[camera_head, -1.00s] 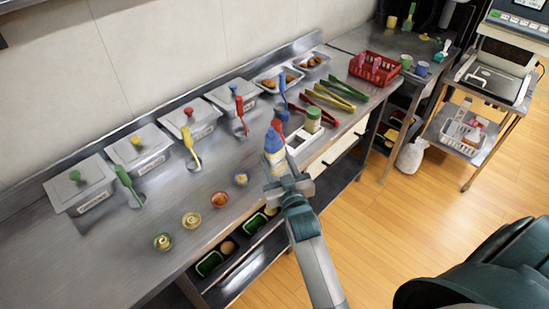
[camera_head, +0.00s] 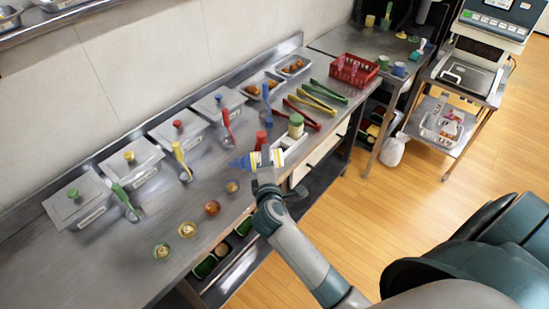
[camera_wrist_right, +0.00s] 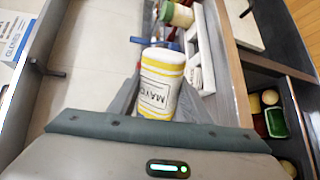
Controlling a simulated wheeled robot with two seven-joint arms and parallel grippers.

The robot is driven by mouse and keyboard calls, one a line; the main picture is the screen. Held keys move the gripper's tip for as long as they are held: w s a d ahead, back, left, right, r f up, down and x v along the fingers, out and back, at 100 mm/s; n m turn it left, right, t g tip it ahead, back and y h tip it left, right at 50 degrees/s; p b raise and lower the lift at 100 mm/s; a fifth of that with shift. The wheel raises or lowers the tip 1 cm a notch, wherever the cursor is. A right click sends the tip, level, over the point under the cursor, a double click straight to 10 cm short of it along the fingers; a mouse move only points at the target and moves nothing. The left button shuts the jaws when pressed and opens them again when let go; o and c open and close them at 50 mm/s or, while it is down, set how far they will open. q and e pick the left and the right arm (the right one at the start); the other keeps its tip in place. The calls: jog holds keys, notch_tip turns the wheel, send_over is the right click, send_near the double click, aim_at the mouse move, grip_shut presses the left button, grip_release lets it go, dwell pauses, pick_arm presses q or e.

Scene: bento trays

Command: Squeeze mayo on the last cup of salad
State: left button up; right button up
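My right gripper (camera_head: 265,176) is shut on the mayo bottle (camera_head: 267,158), which is white and yellow with a blue nozzle. The bottle is tipped on its side above the counter's front edge, nozzle to the left. In the right wrist view the bottle (camera_wrist_right: 160,85) shows its MAYO label between the fingers. The nozzle is close to the rightmost small salad cup (camera_head: 232,186); I cannot tell whether it is directly over it. The other cups (camera_head: 211,207), (camera_head: 187,229) and (camera_head: 161,251) stand in a row toward the lower left. My left gripper is not in view.
Lidded steel containers (camera_head: 129,165) with coloured-handled scoops line the back of the counter. A red-topped bottle (camera_head: 261,140) and a green-lidded jar (camera_head: 296,125) stand behind the mayo bottle. Tongs (camera_head: 312,105) and a red basket (camera_head: 354,69) lie farther right.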

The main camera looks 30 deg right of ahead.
jog(key=shift+w+a+r+n+p, duration=0.25)
jog(key=shift+a+r+n+p, duration=0.15)
jog(key=shift+n+p, duration=0.15)
jog(key=n+p, duration=0.1)
jog(key=a+n+h+p, duration=0.1)
jog(key=n, duration=0.1)
jog(key=shift+w+a+r+g, duration=0.1)
jog(key=shift+w+a+g, duration=0.05)
jog(key=shift+w+g, duration=0.15)
jog(key=shift+a+f+n+h, duration=0.1)
jog(key=shift+f+n+h, duration=0.3)
jog(key=shift+f, duration=0.1)
jog(key=shift+f+b, duration=1.1)
jog(key=shift+f, duration=0.05)
jog(key=shift+o, duration=0.4)
jog(key=c, duration=0.5)
jog(key=shift+s+a, duration=0.1)
jog(key=shift+s, duration=0.05)
